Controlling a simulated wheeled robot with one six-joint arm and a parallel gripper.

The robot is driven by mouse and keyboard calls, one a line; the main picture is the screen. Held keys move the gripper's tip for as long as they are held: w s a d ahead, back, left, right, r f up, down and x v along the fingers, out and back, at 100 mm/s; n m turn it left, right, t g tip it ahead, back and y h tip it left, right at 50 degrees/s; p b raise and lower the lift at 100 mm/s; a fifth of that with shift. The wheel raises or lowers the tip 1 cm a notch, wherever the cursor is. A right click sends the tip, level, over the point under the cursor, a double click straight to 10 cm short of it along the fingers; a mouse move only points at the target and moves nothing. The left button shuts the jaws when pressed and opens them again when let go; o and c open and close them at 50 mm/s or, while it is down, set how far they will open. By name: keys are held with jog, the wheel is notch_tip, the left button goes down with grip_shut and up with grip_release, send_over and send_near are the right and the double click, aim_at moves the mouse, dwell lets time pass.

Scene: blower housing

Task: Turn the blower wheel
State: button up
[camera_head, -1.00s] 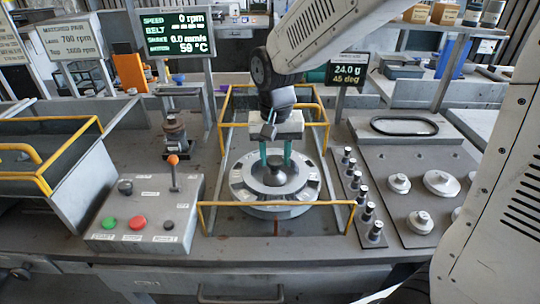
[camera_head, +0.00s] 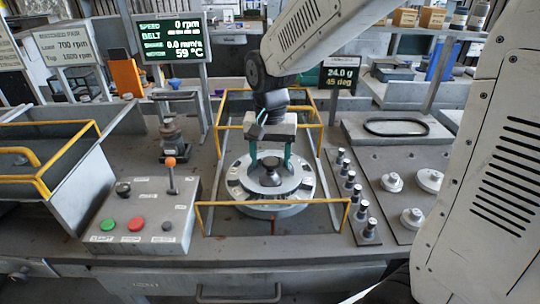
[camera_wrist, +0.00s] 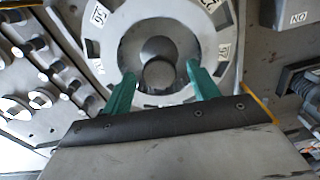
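The blower wheel (camera_head: 240,189) is a pale round disc with labelled segments and a dark domed hub (camera_head: 269,178) at its centre. It lies flat inside a yellow-railed frame. My gripper (camera_head: 271,164) points down over the wheel, with its two green fingers apart. In the wrist view the wheel (camera_wrist: 224,85) fills the upper middle, and the round hub (camera_wrist: 159,74) shows between and just beyond the open fingertips (camera_wrist: 161,72). I see nothing held, and I cannot tell whether the fingers touch the hub.
Yellow rails (camera_head: 275,203) surround the wheel. A control box (camera_head: 145,215) with green and red buttons and an orange-tipped lever stands left. Several dark pegs (camera_head: 350,180) and pale round weights (camera_head: 412,218) stand right. The screen (camera_head: 171,38) reads 0 rpm; a smaller one (camera_head: 341,73) reads 24.0 g, 45 deg.

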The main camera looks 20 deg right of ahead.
aim_at(271, 161)
notch_tip(271, 161, up, 8)
jog(key=shift+f, duration=0.1)
dwell(0.5)
dwell(0.4)
